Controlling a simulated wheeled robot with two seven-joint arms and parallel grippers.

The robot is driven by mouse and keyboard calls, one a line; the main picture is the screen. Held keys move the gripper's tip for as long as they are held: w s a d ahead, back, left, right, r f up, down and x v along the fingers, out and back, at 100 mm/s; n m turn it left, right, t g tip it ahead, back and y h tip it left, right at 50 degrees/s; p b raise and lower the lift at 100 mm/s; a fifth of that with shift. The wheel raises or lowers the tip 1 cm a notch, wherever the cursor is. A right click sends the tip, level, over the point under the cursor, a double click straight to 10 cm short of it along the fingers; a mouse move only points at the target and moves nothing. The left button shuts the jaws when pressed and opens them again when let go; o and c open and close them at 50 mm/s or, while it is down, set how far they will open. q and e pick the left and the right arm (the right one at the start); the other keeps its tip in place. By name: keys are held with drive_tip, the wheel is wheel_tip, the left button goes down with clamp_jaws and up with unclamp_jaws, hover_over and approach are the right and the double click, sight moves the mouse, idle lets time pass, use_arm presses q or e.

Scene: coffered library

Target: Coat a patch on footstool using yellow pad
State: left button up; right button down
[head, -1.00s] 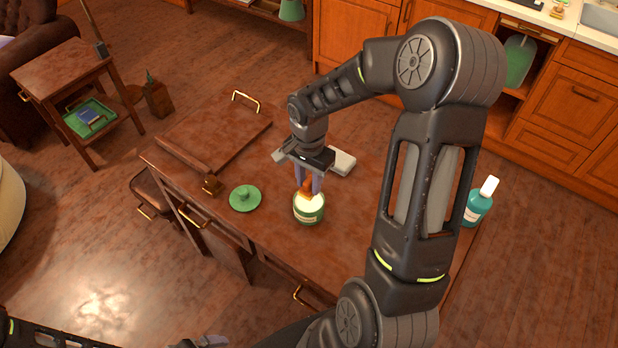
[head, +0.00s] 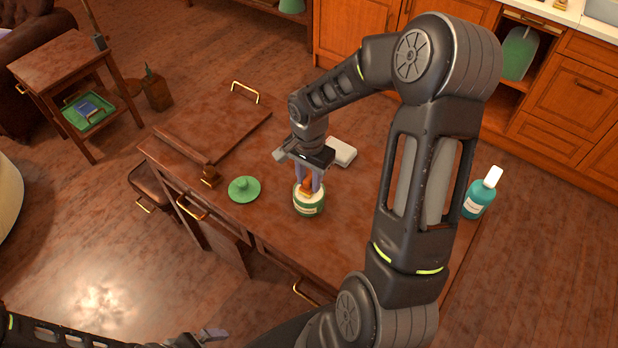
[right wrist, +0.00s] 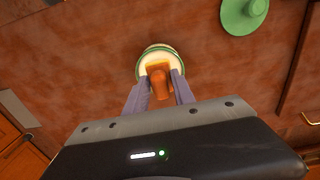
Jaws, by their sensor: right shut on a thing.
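My right gripper (head: 309,180) is shut on the orange-brown handle of the yellow pad (right wrist: 158,66) and points down. The pad is at the mouth of a green jar (head: 309,208) with a pale label and cream-coloured top; its lower face is hidden in or against the jar. The right wrist view also shows the jar (right wrist: 142,66) beyond the fingertips. My left gripper (head: 211,338) is low at the bottom edge, away from the table, its jaws unclear. A rounded cream seat (head: 8,200) at the left edge may be the footstool; I cannot tell.
A green knobbed lid (head: 244,190) lies left of the jar on the brown table (head: 260,215). A white block (head: 341,152) lies behind, and a teal bottle (head: 477,200) stands at the right. A side table (head: 62,60) stands at the far left.

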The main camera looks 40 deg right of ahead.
sight(309, 177)
drive_tip(key=shift+f+b, duration=0.5)
drive_tip(key=shift+b, duration=0.05)
idle(0.4)
drive_tip(key=shift+s+f, duration=0.1)
idle(1.9)
drive_tip(key=shift+r+p, duration=1.95)
drive_tip(key=shift+r, duration=1.65)
